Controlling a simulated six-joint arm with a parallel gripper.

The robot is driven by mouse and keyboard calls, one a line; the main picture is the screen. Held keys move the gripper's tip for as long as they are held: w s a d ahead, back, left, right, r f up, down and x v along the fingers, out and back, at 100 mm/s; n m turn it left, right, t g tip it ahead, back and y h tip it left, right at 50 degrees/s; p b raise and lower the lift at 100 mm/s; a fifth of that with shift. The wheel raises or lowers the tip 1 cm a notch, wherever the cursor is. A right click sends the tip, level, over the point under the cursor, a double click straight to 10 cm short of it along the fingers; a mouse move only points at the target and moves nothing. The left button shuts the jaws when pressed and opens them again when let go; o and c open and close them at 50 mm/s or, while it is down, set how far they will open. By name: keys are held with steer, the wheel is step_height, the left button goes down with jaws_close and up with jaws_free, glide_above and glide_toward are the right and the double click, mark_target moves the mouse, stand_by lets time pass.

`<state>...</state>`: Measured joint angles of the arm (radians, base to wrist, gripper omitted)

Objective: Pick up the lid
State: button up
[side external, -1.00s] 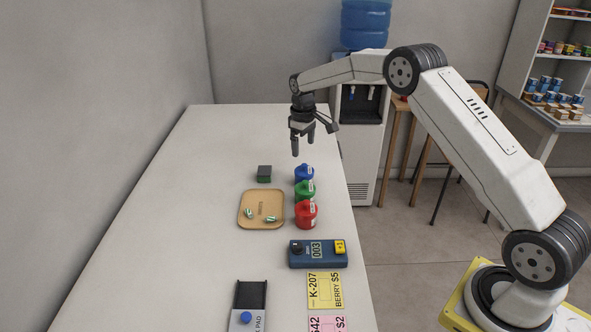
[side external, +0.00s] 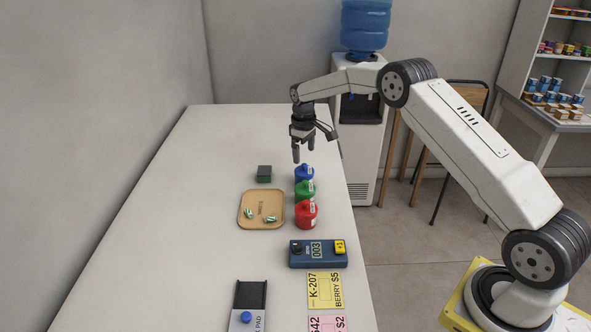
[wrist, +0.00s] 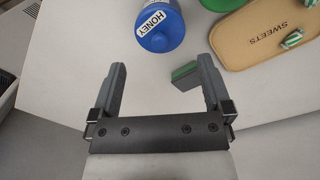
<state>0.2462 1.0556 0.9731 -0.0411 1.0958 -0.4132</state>
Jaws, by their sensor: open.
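Three jars stand in a row near the counter's right edge: a blue one (side external: 304,175), a green one (side external: 305,190) and a red one (side external: 306,215). Each has a same-coloured top with a knob; I cannot tell which top is the task's lid. In the wrist view the blue jar (wrist: 160,27) carries a "HONEY" label and lies just beyond the fingertips. My gripper (side external: 303,154) is open and empty, pointing down above the counter just behind the blue jar. Its two fingers (wrist: 162,68) are spread wide in the wrist view, with bare counter between them.
A tan "SWEETS" tray (side external: 246,220) holds striped sweets beside the jars. A blue device (side external: 318,254), price cards (side external: 325,290) and a pad (side external: 249,300) lie nearer. The counter's left side is clear.

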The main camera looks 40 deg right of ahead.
mark_target(304, 168)
steer(key=shift+d+f, duration=0.1)
steer(key=shift+f, duration=2.45)
steer(key=c, duration=1.2)
steer(key=shift+o, duration=0.2)
steer(key=shift+r, duration=0.15)
